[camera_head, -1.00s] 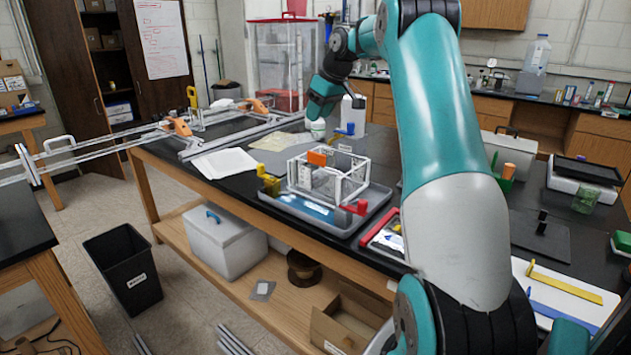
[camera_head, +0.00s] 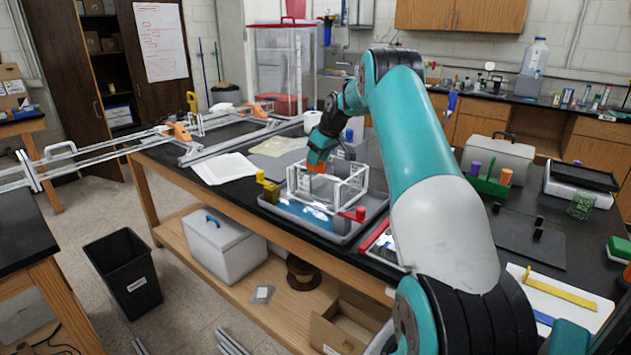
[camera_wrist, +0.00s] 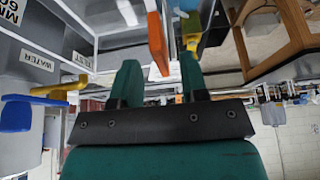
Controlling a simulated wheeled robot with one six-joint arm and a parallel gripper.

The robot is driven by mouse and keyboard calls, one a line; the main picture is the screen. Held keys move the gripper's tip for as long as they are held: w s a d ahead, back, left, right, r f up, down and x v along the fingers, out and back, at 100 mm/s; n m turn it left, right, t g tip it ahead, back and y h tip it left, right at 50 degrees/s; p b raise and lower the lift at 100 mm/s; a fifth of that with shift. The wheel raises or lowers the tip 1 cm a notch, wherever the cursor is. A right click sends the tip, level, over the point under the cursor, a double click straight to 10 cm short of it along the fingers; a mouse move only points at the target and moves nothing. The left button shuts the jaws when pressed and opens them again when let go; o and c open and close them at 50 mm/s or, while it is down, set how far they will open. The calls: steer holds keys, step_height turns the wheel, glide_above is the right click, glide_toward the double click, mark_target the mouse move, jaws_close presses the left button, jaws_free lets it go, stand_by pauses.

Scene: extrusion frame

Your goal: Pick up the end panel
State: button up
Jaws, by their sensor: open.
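A white open box-shaped frame (camera_head: 350,188) stands in a grey tray (camera_head: 338,232) on the black bench. An orange plate (camera_head: 316,169), which looks like part of the end panel, stands at the frame's upper left. It also shows nearly edge-on in the wrist view (camera_wrist: 157,42). My gripper (camera_head: 319,160) is above the frame, pointing down at this plate. In the wrist view my gripper (camera_wrist: 158,64) is open, with one finger on each side of the plate's line. I cannot tell whether either finger touches it. The panel's lower part is hidden.
Metal rails (camera_head: 110,150) extend off the bench to the left. A white paper stack (camera_head: 224,168) lies left of the tray. A green caddy (camera_head: 490,184) stands to the right.

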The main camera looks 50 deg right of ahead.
mark_target(313, 170)
steer(key=p+x, duration=0.1)
steer(key=x, duration=0.3)
steer(key=shift+w+a+f, duration=0.1)
steer(key=shift+a, duration=0.05)
jaws_close()
